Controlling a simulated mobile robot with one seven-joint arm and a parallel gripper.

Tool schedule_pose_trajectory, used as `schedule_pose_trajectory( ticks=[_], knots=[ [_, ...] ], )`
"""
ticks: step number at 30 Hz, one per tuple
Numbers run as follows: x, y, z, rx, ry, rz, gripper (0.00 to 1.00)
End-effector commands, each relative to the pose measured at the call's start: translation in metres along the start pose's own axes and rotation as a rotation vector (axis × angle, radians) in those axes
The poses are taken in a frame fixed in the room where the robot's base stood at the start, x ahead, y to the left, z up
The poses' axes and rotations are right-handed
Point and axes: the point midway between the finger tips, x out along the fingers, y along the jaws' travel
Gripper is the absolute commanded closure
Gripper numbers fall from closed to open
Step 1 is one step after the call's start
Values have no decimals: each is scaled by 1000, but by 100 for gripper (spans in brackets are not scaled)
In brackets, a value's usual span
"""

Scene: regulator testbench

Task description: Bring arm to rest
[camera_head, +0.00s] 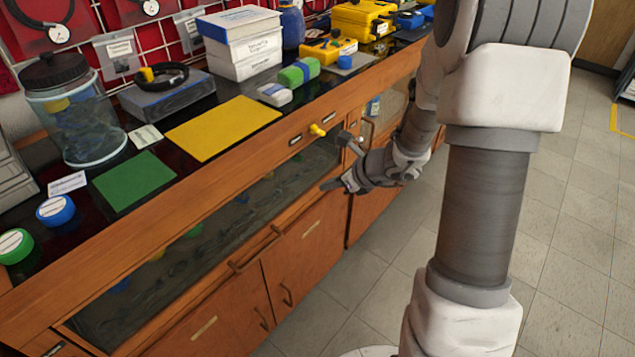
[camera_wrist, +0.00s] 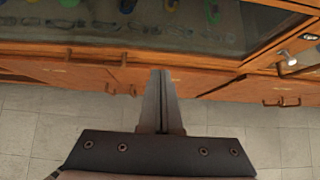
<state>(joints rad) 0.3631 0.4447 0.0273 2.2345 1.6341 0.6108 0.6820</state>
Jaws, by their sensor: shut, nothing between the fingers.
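My gripper (camera_head: 331,185) is in front of the wooden bench, at the height of the glass-fronted compartment below the worktop. It points left toward the bench front and looks empty. In the wrist view my gripper's fingers (camera_wrist: 161,74) are together with nothing between them. Their tips overlap the wooden cabinet front in that picture; I cannot tell how close they are to it. My arm runs down the right side of the head view and bends back toward the bench.
A glass jar (camera_head: 72,115), a yellow mat (camera_head: 222,128) and a green mat (camera_head: 134,181) are on the worktop.

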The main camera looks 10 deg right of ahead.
Motion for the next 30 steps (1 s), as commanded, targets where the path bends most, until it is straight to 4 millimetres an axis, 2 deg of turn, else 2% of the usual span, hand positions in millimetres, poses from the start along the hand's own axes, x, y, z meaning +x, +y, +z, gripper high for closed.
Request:
schedule_pose_trajectory(
  ticks=[3,8,13,18,21,25,30],
  knots=[
    [-10,0,0,2,1,-1,100],
    [-12,0,0,-2,1,0,100],
    [-25,16,18,-148,-7,28,100],
    [-60,59,50,-536,-11,97,100],
    [-85,87,62,-793,-3,140,100],
    [-116,119,67,-1121,20,189,100],
    [-158,151,62,-1537,79,243,100]
  ],
)
